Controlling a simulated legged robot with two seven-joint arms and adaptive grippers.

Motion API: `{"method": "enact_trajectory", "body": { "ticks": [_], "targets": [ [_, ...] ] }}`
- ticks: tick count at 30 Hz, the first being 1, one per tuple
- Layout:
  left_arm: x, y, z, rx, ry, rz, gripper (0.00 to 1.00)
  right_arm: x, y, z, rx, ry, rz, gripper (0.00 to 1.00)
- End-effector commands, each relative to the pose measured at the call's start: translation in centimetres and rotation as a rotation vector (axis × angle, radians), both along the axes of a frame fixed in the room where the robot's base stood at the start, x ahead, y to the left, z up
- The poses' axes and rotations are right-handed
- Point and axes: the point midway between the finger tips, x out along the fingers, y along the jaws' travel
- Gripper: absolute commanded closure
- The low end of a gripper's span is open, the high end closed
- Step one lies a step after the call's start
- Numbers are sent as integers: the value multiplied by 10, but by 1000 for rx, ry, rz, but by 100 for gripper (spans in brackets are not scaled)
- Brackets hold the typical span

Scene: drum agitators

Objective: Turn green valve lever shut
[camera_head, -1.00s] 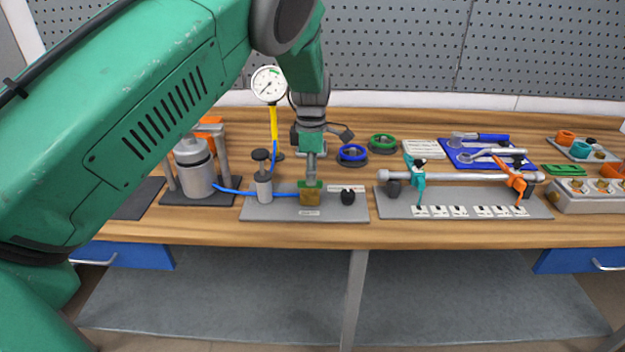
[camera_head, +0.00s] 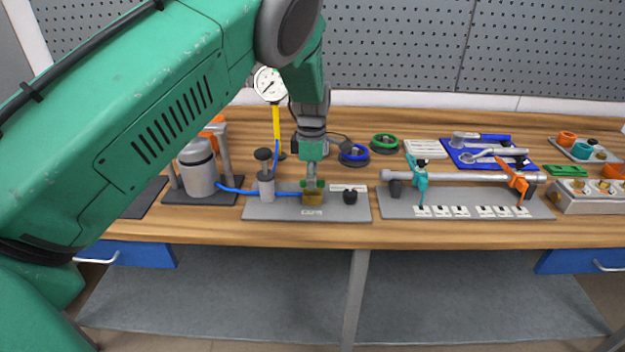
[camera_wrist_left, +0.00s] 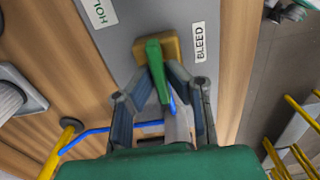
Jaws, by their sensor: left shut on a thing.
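The green valve lever (camera_wrist_left: 158,75) sits on a brass valve block (camera_wrist_left: 158,46) on a grey plate (camera_wrist_left: 120,45). In the wrist view the lever runs from the block back between the two fingers of my left gripper (camera_wrist_left: 163,92), which is shut on it. In the head view the gripper (camera_head: 311,172) points down over the brass block (camera_head: 312,199) and partly hides the lever. My right gripper is not in view.
A blue hose (camera_head: 232,190) links the block with a grey canister (camera_head: 198,168) at left. A dial gauge (camera_head: 270,84) stands behind. A black knob (camera_head: 350,197) is right of the block. A rail with clamps (camera_head: 470,177) lies farther right.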

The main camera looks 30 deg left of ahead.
Motion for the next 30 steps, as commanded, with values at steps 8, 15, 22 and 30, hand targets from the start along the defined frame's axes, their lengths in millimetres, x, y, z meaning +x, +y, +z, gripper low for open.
{"method": "enact_trajectory", "body": {
  "ticks": [8, 15, 22, 30],
  "targets": [
    [4, -1, 5, -2, -11, -134, 100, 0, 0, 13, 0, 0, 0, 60],
    [5, -1, 6, -2, -13, -345, 100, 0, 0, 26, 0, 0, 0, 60],
    [5, -2, 6, 0, -14, -565, 100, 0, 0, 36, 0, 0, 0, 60],
    [5, -2, 6, 2, -15, -822, 100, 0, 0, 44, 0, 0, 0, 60]
  ]
}}
